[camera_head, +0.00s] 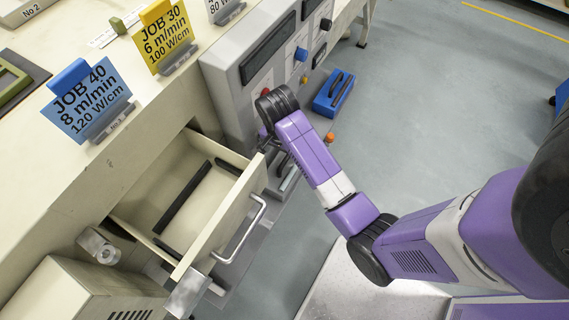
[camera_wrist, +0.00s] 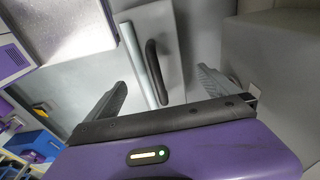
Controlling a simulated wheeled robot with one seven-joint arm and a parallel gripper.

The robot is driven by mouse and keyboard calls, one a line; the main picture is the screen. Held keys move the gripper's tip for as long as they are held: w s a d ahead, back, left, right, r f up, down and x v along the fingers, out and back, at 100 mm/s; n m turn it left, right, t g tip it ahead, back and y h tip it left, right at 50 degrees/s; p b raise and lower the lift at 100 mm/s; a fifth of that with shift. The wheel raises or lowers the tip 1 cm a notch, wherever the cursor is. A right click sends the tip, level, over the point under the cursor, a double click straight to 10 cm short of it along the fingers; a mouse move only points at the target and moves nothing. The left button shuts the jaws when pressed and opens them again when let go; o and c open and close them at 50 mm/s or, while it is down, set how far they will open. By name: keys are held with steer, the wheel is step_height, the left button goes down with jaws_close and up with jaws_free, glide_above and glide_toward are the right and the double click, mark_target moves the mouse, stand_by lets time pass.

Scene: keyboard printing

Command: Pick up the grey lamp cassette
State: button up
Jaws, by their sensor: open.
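The grey lamp cassette (camera_wrist: 178,28) appears to be the grey block with a black curved bar handle (camera_wrist: 152,62) in the wrist view. A pale rod (camera_wrist: 138,62) runs beside the handle. My gripper (camera_wrist: 165,92) is open, with one finger on each side of the handle and rod in the picture. I see no grip on either, and cannot tell how far the fingertips are from the handle. In the head view, my gripper (camera_head: 277,150) is low at the machine front, right of the open drawer, and my wrist hides most of the cassette.
An open cream drawer (camera_head: 229,212) with dark strips inside juts out just left of my gripper. A grey control panel (camera_head: 236,98) stands behind my wrist. A blue case (camera_head: 323,103) with a black handle sits to the right. Open floor (camera_head: 440,100) lies further right.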

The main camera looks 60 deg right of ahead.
mark_target(283, 173)
steer(key=shift+s+d+f+p, duration=0.1)
steer(key=shift+d+f+p, duration=0.1)
steer(key=shift+f, duration=0.85)
steer(key=shift+d+f+p, duration=0.1)
steer(key=shift+d+f, duration=0.15)
steer(key=shift+f, duration=0.75)
steer(key=shift+s+d+f+p, duration=0.1)
steer(key=shift+d+f+p, duration=0.1)
steer(key=shift+f, duration=0.85)
steer(key=shift+w, duration=0.1)
steer(key=c, duration=2)
